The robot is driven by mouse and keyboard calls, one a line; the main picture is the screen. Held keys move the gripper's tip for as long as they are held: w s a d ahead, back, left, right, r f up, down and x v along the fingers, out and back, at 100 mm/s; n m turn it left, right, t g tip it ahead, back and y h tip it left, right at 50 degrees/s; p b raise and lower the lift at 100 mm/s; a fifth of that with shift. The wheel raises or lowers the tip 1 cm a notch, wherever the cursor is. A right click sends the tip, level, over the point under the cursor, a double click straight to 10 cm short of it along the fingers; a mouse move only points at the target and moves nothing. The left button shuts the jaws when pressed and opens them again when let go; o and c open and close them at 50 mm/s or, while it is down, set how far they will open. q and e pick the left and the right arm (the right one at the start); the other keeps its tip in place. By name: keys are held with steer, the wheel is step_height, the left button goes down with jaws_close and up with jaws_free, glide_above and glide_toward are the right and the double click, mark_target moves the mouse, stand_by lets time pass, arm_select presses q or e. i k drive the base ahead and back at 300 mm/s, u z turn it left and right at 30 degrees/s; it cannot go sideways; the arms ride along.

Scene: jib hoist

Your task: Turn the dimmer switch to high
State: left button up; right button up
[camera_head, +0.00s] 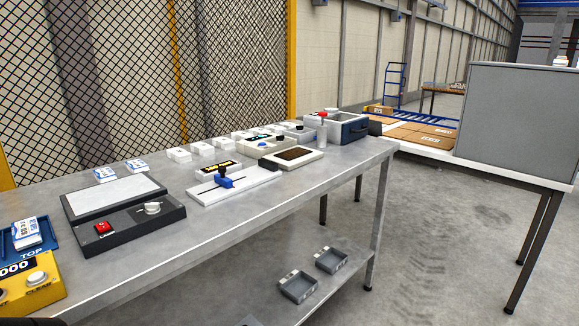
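A black control box (124,232) lies on the near left part of the metal workbench. The pale panel shows no clear glow.
A yellow scale-like box (35,287) with buttons stands left of the black box. A slide device with a blue clamp (225,178) stands to its right. Small white boxes (179,154) and other instruments line the back. The grey bench (215,222) is bare in front of the black box.

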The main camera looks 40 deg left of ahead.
mark_target(151, 207)
steer(key=i, duration=2.25)
steer(key=u, duration=4.4)
